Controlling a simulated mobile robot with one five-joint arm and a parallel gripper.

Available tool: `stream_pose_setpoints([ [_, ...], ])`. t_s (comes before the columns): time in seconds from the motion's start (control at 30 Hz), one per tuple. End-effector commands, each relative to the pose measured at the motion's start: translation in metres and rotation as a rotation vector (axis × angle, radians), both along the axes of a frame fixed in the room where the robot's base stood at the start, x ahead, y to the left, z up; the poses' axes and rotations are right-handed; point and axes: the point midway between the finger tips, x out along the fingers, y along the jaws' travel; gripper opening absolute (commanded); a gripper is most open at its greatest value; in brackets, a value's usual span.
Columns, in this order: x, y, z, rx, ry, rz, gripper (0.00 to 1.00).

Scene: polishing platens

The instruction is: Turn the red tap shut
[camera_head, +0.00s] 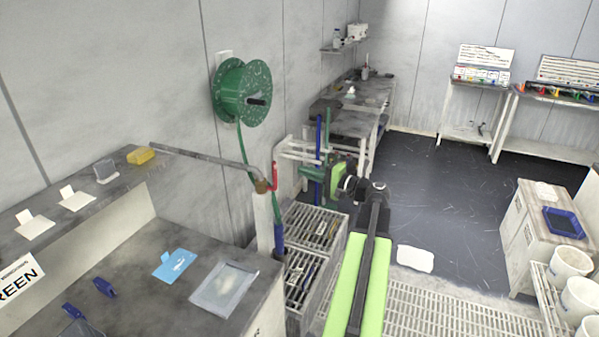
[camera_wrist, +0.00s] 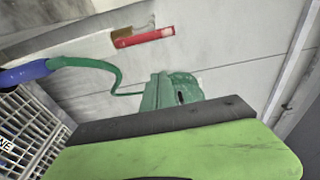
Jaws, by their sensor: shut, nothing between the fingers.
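The red tap handle (camera_head: 274,176) stands upright beside a brass valve body (camera_head: 262,186) at the end of a grey pipe, left of centre in the head view. In the wrist view the red handle (camera_wrist: 147,37) lies nearly level near the top, with the brass part at its left end. My gripper (camera_head: 345,183) is to the right of the tap, apart from it. In the wrist view my gripper (camera_wrist: 165,122) fills the lower part, shut and empty, with a clear gap to the handle. Its fingertips are hard to make out in the head view.
A green hose reel (camera_head: 242,92) hangs on the wall, also in the wrist view (camera_wrist: 172,90). Its hose ends in a blue piece (camera_head: 279,240) below the tap. A worktop (camera_head: 205,260) lies to the left. Slotted crates (camera_head: 315,225) stand below my arm.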

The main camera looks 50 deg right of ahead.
Motion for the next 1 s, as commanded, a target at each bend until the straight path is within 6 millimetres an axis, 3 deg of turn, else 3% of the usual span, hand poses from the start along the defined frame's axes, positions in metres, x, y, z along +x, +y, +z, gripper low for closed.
stream_pose_setpoints([
  [0.37,0.08,0.009,0.0,0.0,0.0,-0.001,0.0],
  [0.43,0.067,0.026,0.0,0.0,0.0,-0.004,0.0],
  [0.6,0.058,0.041,0.0,0.0,0.0,-0.004,0.0],
  [1.0,0.056,0.044,0.0,0.0,0.0,-0.005,0.0],
])
